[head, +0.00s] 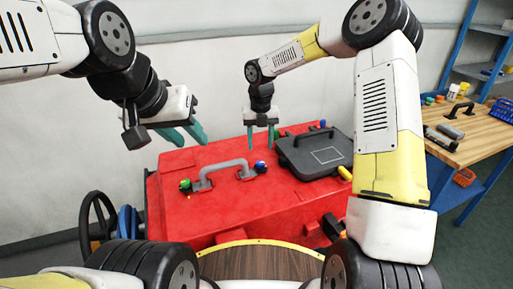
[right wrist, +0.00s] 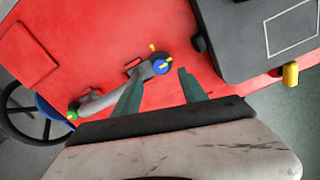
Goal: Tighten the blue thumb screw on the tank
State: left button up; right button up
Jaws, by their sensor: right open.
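The red tank (head: 215,212) has a grey handle (head: 222,168) on its top. The blue thumb screw (head: 260,166) is at the handle's right end. It also shows in the right wrist view (right wrist: 161,67) with a yellow piece beside it. A green thumb screw (head: 185,184) is at the handle's left end. My right gripper (head: 261,145) is open and empty, pointing down above and behind the blue screw. In the right wrist view the screw appears between its fingertips (right wrist: 160,75), with no clear contact. My left gripper (head: 190,138) is open and empty, above the tank's left back.
A black lid (head: 315,154) lies on the tank's right side, with a yellow knob (head: 345,173) at its edge. A black steering wheel (head: 98,222) stands at left. A wooden workbench (head: 470,135) with tools and a blue basket (head: 502,110) is at right.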

aim_at(260, 162)
notch_tip(260, 162, down, 7)
jog(key=shift+f, duration=0.2)
dwell(0.3)
grip_shut()
